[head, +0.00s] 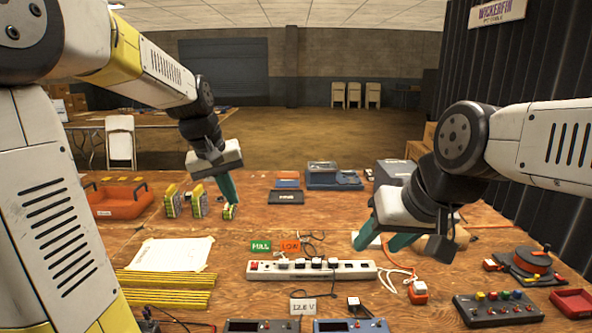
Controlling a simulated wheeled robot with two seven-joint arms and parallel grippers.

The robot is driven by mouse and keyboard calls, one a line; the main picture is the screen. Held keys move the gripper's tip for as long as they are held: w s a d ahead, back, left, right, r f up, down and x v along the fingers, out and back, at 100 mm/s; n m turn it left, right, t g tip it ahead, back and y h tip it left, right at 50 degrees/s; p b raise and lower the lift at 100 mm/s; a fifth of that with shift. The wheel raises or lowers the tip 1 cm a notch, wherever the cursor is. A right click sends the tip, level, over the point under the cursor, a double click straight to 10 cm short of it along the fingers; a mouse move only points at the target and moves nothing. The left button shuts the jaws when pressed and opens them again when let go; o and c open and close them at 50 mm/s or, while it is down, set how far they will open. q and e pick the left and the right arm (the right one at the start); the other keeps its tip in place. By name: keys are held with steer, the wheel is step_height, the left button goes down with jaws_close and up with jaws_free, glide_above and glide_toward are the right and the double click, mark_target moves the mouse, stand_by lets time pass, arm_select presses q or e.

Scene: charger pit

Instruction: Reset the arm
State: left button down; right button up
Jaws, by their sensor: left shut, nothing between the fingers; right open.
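My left arm comes in from the left and reaches over the table. My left gripper (231,196) has green fingers, shut together with nothing between them, pointing down close to a small yellow-and-dark block (230,212). I cannot tell if they touch it. My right gripper (380,243) has green fingers set apart, low over the right-hand part of the table near a white item (366,240). The wooden table (240,235) lies under both grippers.
A white power strip (311,270) with several plugs lies mid-table. A black button box (497,308) and a red reel (530,260) stand at right, with loose cables between.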

arm_select(q)
steer(key=s+d+m+t, duration=0.1)
steer(key=s+m+t, duration=0.1)
steer(key=s, duration=1.7)
steer(key=shift+s+r+m+t, duration=0.25)
steer(key=shift+r+m+t, duration=0.1)
steer(key=shift+m, duration=0.15)
